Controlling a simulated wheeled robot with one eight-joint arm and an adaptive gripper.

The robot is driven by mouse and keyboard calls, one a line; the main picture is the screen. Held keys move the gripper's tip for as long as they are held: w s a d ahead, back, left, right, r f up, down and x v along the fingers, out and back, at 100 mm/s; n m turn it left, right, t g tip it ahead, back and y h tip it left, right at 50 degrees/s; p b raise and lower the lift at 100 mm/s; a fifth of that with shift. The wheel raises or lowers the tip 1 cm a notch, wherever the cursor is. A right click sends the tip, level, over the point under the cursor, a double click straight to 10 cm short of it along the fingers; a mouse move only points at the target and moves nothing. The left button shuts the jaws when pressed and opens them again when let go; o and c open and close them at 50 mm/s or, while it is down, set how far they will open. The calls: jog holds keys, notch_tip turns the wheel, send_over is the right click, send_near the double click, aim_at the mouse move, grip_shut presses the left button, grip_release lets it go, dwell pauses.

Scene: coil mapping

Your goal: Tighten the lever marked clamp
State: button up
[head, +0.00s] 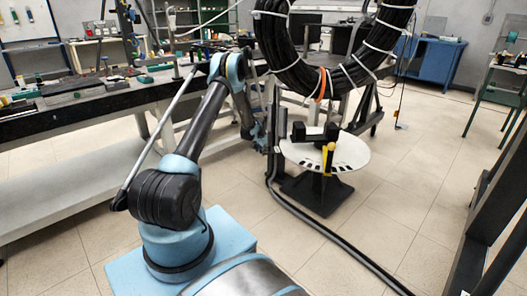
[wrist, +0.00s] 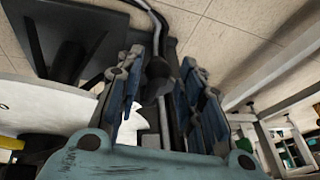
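A round white disc (head: 352,152) stands on a dark base in the head view, with a black fixture (head: 310,134) and a yellow upright piece (head: 328,158) on it. I cannot read any clamp marking, so I cannot tell which part is the clamp lever. My gripper (head: 262,137) hangs left of the disc, beside a dark upright post (head: 279,142). In the wrist view my gripper (wrist: 163,100) has its two fingers apart. A dark post with a rounded part (wrist: 159,68) shows between them; contact cannot be told. The disc (wrist: 45,103) is at left.
A large black cable coil (head: 295,70) hangs above and behind the disc. A long workbench (head: 110,97) with tools runs along the left. A grey rail or hose (head: 335,240) crosses the floor. A dark frame (head: 490,215) stands at right. Open tiled floor (head: 400,200) lies between.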

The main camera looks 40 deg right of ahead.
jog(key=shift+s+d, duration=0.1)
jog(key=shift+s+a+r, duration=0.15)
jog(key=shift+a+r, duration=0.05)
jog(key=shift+r, duration=0.4)
jog(key=v, duration=1)
jog(key=shift+a+r, duration=0.25)
jog(key=shift+r, duration=0.05)
